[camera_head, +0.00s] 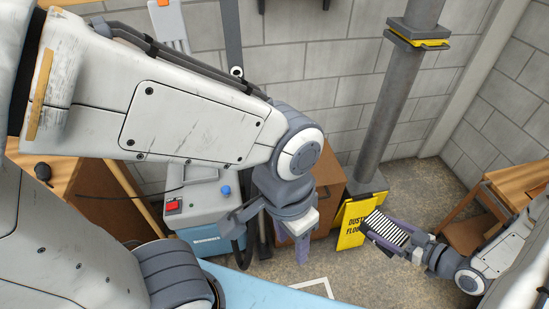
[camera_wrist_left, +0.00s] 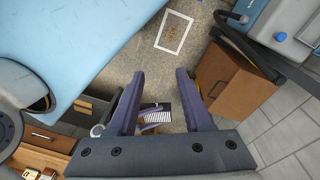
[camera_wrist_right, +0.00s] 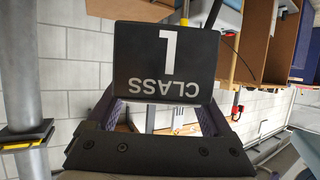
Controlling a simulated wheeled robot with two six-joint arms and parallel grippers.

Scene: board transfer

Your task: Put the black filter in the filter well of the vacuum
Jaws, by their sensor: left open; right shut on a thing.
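The black filter (camera_head: 384,232) is held in my right gripper (camera_head: 390,234), with its white pleated face showing in the head view. In the right wrist view its black face (camera_wrist_right: 165,62) reads "CLASS 1" upside down between the fingers. The vacuum (camera_head: 205,205) is a grey and blue machine left of centre, with a red switch and a blue knob; part of it shows in the left wrist view (camera_wrist_left: 290,32). Its filter well cannot be made out clearly, partly behind my left arm. My left gripper (camera_head: 292,246) is open and empty, pointing down right of the vacuum.
A yellow floor sign (camera_head: 352,224) and a grey pole (camera_head: 392,105) stand behind the filter. A brown cabinet (camera_head: 327,180) is right of the vacuum. A light-blue surface (camera_head: 262,291) lies in front. A white outline (camera_wrist_left: 175,33) marks open floor. A wooden table (camera_head: 515,180) is at right.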

